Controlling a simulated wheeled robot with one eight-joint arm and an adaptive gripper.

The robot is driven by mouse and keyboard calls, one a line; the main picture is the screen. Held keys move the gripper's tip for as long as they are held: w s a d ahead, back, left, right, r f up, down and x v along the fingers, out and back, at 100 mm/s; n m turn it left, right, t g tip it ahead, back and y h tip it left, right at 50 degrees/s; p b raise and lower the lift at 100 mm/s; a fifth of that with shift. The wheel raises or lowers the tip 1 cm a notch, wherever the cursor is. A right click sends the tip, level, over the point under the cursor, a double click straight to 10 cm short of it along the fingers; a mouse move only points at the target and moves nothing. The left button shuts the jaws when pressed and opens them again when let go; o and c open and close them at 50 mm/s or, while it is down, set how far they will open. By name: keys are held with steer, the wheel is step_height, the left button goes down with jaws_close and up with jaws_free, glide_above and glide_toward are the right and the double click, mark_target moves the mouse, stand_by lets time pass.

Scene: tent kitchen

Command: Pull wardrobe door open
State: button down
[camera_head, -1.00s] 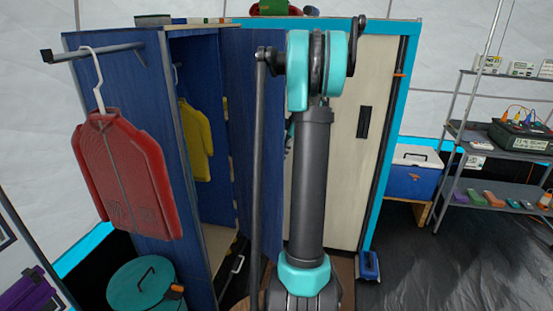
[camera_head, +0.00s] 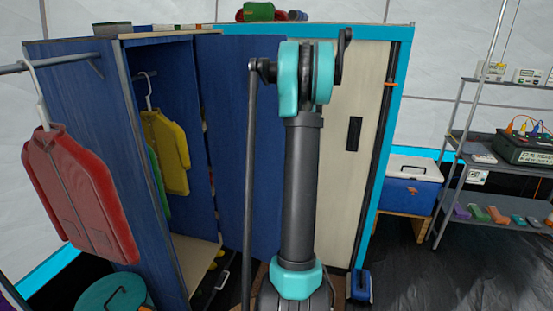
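The blue wardrobe (camera_head: 90,150) stands at the left in the head view. Its front is open, and a yellow jacket (camera_head: 166,152) and a strip of green clothing (camera_head: 158,180) hang inside. A blue door panel (camera_head: 238,150) stands swung out at the right of the opening. Its right part is hidden behind my arm, so I cannot see its handle. My gripper is not visible; my upright arm blocks the view in the middle. I cannot tell whether it touches the door.
A red jacket (camera_head: 78,195) hangs on a rail outside the wardrobe, above a teal round bin (camera_head: 115,292). A cyan-framed cabinet with a cream door (camera_head: 345,150) stands behind my arm. A blue cooler (camera_head: 408,190) and metal shelves (camera_head: 500,160) are at the right.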

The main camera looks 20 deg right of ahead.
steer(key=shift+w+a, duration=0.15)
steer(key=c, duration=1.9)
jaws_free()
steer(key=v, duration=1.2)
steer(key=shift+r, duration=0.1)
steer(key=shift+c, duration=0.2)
